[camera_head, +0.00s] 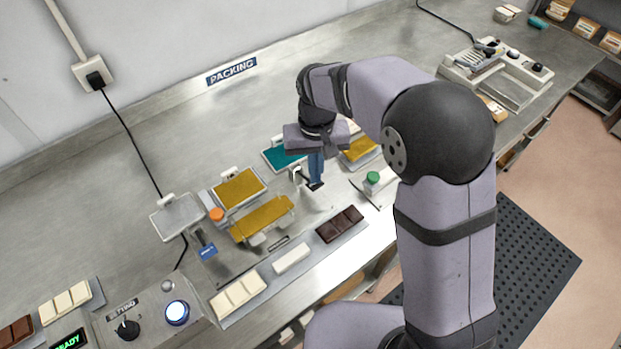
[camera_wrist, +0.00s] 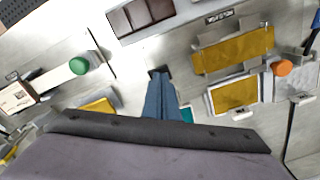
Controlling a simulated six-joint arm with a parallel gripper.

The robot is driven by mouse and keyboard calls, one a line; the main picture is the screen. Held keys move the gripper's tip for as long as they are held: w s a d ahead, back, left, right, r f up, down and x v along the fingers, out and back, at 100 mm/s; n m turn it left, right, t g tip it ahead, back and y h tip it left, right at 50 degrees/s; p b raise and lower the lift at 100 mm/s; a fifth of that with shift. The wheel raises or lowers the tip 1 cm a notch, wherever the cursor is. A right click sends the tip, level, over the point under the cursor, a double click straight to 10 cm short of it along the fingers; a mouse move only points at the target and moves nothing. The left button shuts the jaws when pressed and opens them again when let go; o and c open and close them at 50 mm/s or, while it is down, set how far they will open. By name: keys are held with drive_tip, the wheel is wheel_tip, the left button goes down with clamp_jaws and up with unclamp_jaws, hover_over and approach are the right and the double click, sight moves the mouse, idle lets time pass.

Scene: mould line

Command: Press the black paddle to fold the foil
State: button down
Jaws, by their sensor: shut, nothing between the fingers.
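My gripper (camera_head: 316,181) is shut and empty, its blue fingers pointing down. In the wrist view, the closed fingertips (camera_wrist: 160,80) overlap a small black paddle (camera_wrist: 158,71). The paddle (camera_head: 316,187) also shows just under the fingertips in the head view; I cannot tell whether they touch. Left of it in the head view, a gold foil sheet (camera_head: 262,219) lies flat over a small fixture. Another gold sheet (camera_head: 239,188) lies on a tray behind it. These also show at right in the wrist view, the foil (camera_wrist: 232,50) and the tray sheet (camera_wrist: 235,95).
A teal plate (camera_head: 279,155) and another gold sheet (camera_head: 359,149) stand behind my gripper. A green-capped part (camera_head: 372,178) is to the right, an orange knob (camera_head: 216,214) to the left. Dark chocolate (camera_head: 340,224) and white bars (camera_head: 292,258) lie along the front strip.

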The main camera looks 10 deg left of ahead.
drive_tip(key=shift+f, duration=0.25)
idle(0.4)
drive_tip(key=shift+f+b, duration=1.65)
drive_tip(key=shift+f, duration=0.9)
drive_tip(key=shift+r, duration=0.1)
drive_tip(key=shift+r+p, duration=4.45)
drive_tip(key=shift+r, duration=0.5)
